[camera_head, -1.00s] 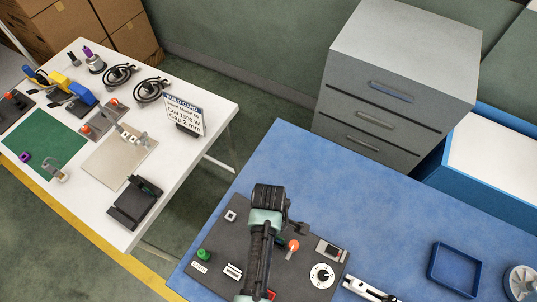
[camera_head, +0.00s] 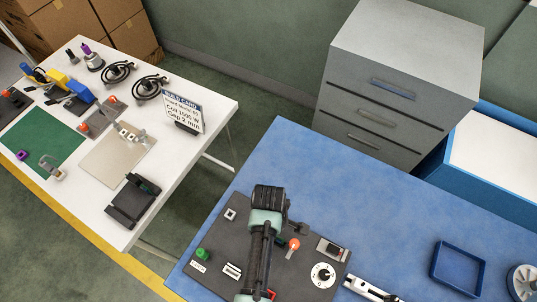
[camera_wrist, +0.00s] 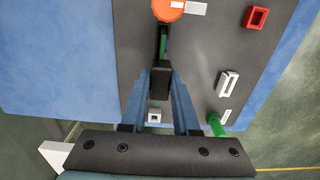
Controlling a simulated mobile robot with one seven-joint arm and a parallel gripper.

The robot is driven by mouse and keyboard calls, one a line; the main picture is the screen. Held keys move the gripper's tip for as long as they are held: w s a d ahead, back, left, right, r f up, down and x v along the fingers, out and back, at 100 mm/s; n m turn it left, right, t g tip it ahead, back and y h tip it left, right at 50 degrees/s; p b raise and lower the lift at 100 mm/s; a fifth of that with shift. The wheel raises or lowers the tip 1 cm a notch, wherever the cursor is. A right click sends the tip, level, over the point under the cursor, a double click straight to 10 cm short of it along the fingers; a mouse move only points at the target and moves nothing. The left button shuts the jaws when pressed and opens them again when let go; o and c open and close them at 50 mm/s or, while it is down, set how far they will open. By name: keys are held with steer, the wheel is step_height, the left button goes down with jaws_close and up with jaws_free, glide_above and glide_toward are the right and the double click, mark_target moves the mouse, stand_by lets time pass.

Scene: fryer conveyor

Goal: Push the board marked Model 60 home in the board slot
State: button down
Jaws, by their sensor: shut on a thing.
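In the wrist view, my gripper (camera_wrist: 162,85) is shut on a dark block at the end of the board. A narrow green strip of the board (camera_wrist: 163,46) shows just beyond the fingertips, at a dark opening in the grey panel (camera_wrist: 200,62). No Model 60 marking is readable on it. The slot is mostly hidden by the block and fingers, so I cannot tell how deep the board sits. In the head view, my arm covers the middle of the panel (camera_head: 222,240) and hides the fingertips and the board.
An orange knob (camera_head: 293,244), a dial (camera_head: 322,275), a green knob (camera_head: 203,254) and a white slotted piece (camera_head: 232,271) surround my arm. A blue tray (camera_head: 458,270) lies to the right. The blue table (camera_head: 330,185) is clear behind the panel. A build card (camera_head: 183,112) stands on the white table.

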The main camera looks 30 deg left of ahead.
steer(key=shift+f, duration=0.25)
steer(key=c, duration=0.6)
jaws_free()
steer(key=shift+r+p, duration=3.1)
step_height(320, 180, up, 13)
steer(key=shift+f+b, duration=0.1)
steer(key=shift+b, duration=0.9)
